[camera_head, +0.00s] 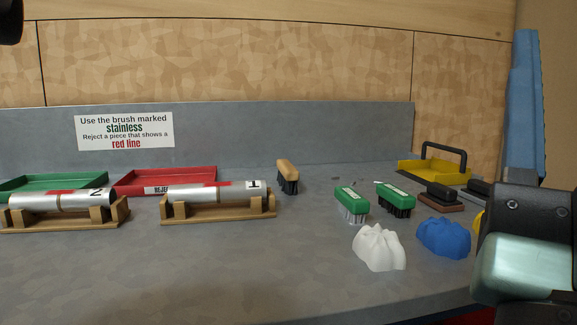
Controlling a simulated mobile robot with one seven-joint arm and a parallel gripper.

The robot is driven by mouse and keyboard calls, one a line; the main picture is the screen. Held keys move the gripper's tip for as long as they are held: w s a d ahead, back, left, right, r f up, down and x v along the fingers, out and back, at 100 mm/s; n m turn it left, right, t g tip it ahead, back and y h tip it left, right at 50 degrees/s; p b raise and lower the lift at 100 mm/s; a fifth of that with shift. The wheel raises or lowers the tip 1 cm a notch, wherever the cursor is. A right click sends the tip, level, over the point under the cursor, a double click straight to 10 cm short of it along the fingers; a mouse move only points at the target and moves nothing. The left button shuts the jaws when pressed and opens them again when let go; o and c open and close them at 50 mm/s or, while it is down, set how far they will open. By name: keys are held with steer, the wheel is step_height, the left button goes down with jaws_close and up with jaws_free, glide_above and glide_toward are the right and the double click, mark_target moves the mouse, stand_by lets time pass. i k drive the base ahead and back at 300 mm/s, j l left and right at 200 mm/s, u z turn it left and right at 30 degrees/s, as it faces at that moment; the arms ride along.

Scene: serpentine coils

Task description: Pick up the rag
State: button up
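Two crumpled cloths lie on the grey worktop in the head view, at the right front. One is a white rag (379,248), bunched into a mound. The other is a blue rag (443,237), a little to its right and slightly farther back. They are apart, and nothing is touching either from above. Dark and pale green parts of my own arm fill the lower right corner, to the right of the blue rag. My gripper's fingers do not show.
Two green brushes (351,204) (395,199) stand just behind the rags. A wooden-backed brush (287,177), a yellow tray (433,171), and wooden cradles (219,206) holding metal tubes stand around. Red (165,180) and green (52,186) trays sit behind. The front middle worktop (230,270) is clear.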

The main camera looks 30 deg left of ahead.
mark_target(442, 237)
steer(key=k+l+u, duration=0.15)
steer(key=u, duration=0.9)
steer(key=i+j+u, duration=0.1)
steer(key=u, duration=0.4)
steer(key=i+j+u, duration=0.15)
steer(key=u, duration=0.3)
steer(key=i+j+u, duration=0.1)
steer(key=u, duration=0.4)
steer(key=i+l, duration=0.05)
steer(key=i, duration=0.05)
